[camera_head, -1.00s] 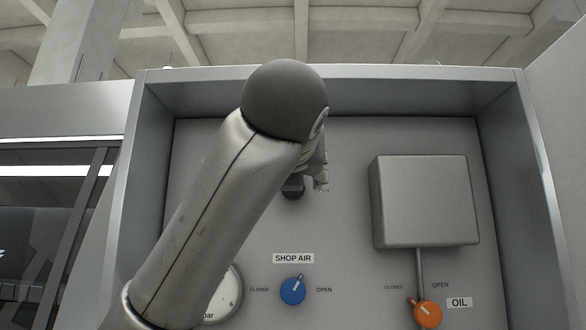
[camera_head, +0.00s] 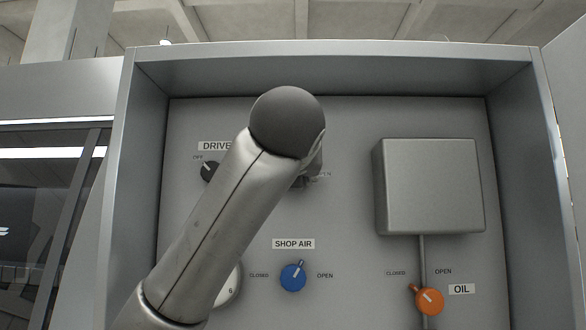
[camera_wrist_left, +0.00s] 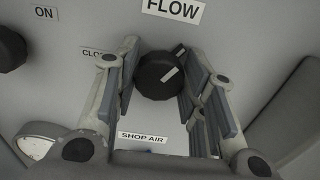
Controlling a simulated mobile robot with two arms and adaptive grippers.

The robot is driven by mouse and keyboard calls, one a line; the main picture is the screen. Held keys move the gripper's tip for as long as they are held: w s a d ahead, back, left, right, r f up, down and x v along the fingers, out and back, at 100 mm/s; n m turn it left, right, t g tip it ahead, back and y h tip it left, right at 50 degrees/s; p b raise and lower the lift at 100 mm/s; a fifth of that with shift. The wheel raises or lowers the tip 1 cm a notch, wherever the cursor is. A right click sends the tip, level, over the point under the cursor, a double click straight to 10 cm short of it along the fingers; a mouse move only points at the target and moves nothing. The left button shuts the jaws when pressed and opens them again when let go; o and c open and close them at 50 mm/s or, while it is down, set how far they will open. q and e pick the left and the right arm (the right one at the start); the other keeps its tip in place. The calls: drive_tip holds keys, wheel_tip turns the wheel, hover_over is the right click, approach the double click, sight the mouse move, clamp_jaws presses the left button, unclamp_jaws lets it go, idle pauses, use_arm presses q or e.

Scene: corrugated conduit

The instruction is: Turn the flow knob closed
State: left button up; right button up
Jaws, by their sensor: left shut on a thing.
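The flow knob (camera_wrist_left: 156,78) is round and black with a short white mark, below the FLOW label (camera_wrist_left: 173,9) in the left wrist view. The mark and a dark pointer tip lean up and right. My left gripper (camera_wrist_left: 160,66) is shut on the knob, one finger on each side. The CLOSED label (camera_wrist_left: 92,52) is partly covered by the left finger. In the head view my left gripper (camera_head: 312,168) is mostly hidden behind its own arm, as is the knob. My right gripper is not in view.
Below are the blue SHOP AIR knob (camera_head: 293,277) and orange OIL knob (camera_head: 429,300). A black DRIVE knob (camera_head: 209,171) is at left. A grey box (camera_head: 428,187) protrudes at right. The cabinet walls (camera_head: 140,200) enclose the panel; a gauge (camera_head: 230,288) is partly hidden.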

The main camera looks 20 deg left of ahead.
use_arm(q)
drive_tip(key=shift+c, duration=0.4)
drive_tip(key=shift+f+n+b, duration=0.15)
drive_tip(key=shift+n+b, duration=1.05)
drive_tip(key=shift+n, duration=2.85)
drive_tip(key=shift+f+n+b, duration=0.15)
drive_tip(key=shift+n+b, duration=1)
drive_tip(key=shift+n, duration=2.85)
drive_tip(key=shift+f+n+b, duration=0.15)
drive_tip(key=shift+n+b, duration=1.05)
drive_tip(key=shift+n, duration=2.85)
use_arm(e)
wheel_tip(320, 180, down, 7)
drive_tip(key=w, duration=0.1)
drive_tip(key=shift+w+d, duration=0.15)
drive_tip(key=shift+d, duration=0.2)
use_arm(q)
drive_tip(key=shift+w, duration=0.1)
drive_tip(key=o, duration=0.7)
drive_tip(key=shift+a, duration=0.1)
drive_tip(key=o, duration=0.3)
drive_tip(key=shift+s+r, duration=0.1)
drive_tip(key=shift+s, duration=0.15)
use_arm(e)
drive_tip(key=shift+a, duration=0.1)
